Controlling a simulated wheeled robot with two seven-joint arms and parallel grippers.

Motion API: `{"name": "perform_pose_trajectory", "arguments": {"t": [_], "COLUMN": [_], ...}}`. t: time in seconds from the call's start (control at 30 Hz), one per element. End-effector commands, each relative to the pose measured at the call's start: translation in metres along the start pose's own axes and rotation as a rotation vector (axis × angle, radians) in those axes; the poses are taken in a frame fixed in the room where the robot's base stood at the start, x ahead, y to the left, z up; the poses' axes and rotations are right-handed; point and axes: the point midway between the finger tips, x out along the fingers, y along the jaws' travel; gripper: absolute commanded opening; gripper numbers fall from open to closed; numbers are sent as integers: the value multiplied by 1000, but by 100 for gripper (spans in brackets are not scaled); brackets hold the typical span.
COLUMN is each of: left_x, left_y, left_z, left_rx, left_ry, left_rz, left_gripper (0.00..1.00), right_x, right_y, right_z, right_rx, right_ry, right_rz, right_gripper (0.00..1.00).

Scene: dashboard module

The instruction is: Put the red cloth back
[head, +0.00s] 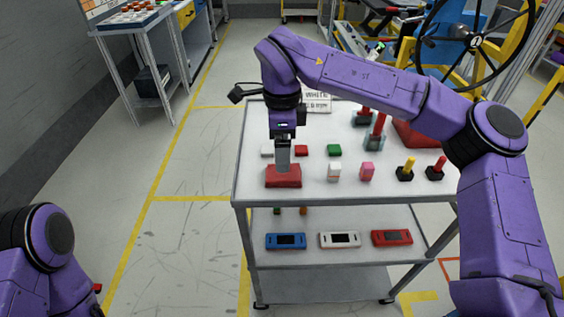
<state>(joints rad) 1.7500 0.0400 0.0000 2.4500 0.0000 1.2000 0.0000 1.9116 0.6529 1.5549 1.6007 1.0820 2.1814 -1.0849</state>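A red folded piece that looks like the red cloth (284,179) lies at the front left corner of the white table top (318,190). My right gripper (283,166) points straight down over it, with its fingertips at the cloth's upper side. The fingers show edge-on as one grey block, so I cannot tell whether they are shut on the cloth. Another larger red item (414,137) lies at the back right, partly hidden behind my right arm. My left arm shows at the lower left; its gripper is out of view.
The lower shelf holds blue (285,241), white and red (391,237) modules.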

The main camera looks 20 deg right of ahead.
Motion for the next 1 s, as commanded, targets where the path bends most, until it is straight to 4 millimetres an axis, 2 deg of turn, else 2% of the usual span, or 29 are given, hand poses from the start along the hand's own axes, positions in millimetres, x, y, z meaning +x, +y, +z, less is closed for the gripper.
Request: {"name": "perform_pose_trajectory", "arguments": {"t": [0.03,0.1,0.2,0.33,0.63,0.9,1.0], "left_x": [-1,-2,-3,-3,-5,-57,-68], "left_y": [0,0,0,0,0,-5,-6], "left_z": [0,-1,-1,-1,-2,-24,-28], "left_rx": [0,0,0,0,0,0,0], "left_ry": [0,0,0,0,0,0,0], "left_rz": [0,0,0,0,0,0,0], "left_gripper": [0,0,0,0,0,0,0], "right_x": [-14,-29,-44,-53,-56,-112,-124], "right_y": [0,0,0,0,0,0,0], "right_z": [1,0,0,0,0,0,0], "right_rx": [1,1,1,-1,-1,0,0], "right_ry": [0,0,2,1,1,1,1], "right_rz": [-5,-4,-2,-1,0,0,0], "right_gripper": [88,88,88,88,88,88,88]}}
